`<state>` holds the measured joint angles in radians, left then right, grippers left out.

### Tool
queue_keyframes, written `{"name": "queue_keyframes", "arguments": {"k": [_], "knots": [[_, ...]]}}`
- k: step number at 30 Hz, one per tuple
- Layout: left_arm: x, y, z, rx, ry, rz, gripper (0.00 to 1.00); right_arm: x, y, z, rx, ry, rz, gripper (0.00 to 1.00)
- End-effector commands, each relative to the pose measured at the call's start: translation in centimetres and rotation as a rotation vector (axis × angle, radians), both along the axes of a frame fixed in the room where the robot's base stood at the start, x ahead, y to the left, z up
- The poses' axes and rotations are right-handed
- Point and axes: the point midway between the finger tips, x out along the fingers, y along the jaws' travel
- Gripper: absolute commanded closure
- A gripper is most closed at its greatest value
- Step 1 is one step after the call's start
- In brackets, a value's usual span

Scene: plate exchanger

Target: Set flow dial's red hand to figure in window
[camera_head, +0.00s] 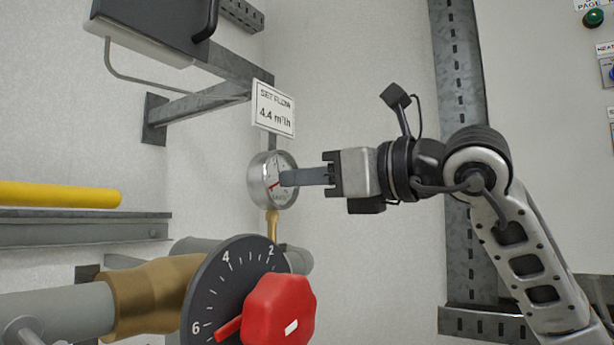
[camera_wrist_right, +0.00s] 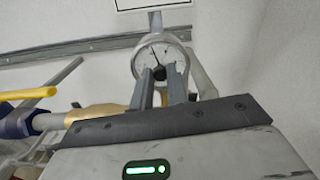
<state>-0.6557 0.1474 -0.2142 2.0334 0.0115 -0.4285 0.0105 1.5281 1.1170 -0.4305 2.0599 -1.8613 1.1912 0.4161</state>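The small round gauge (camera_head: 262,181) has a silver rim, a pale face and a red hand at its lower left. The card above it, "SET FLOW 4.4 m³/h" (camera_head: 273,109), gives the figure. A large black dial (camera_head: 215,283) numbered 2, 4 and 6 carries a red knob (camera_head: 279,312); its red pointer (camera_head: 228,329) lies near 6. My right gripper (camera_head: 284,178) reaches the gauge's face from the right. In the wrist view its fingers (camera_wrist_right: 160,77) stand apart before the gauge (camera_wrist_right: 150,48); contact is unclear. My left gripper is out of view.
A brass fitting (camera_head: 155,297) and grey pipe lie at lower left. A yellow bar (camera_head: 58,195) lies above a grey rail. A dark box (camera_head: 150,25) on a bracket hangs at upper left. A steel upright (camera_head: 462,80) and a control panel flank my right arm.

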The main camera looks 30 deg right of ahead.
Motion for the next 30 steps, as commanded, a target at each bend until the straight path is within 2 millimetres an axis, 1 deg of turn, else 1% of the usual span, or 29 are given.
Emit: {"name": "queue_keyframes", "arguments": {"k": [8, 14, 30], "knots": [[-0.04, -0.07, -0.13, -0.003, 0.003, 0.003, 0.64, -0.02, -0.02, -0.02, 0.027, 0.011, 0.000, 1.00], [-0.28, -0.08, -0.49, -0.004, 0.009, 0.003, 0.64, -0.02, -0.03, -0.04, 0.117, 0.047, 0.000, 1.00], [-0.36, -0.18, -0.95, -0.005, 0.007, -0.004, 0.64, 0.00, -0.07, -0.05, 0.567, 0.234, 0.001, 1.00]]}}
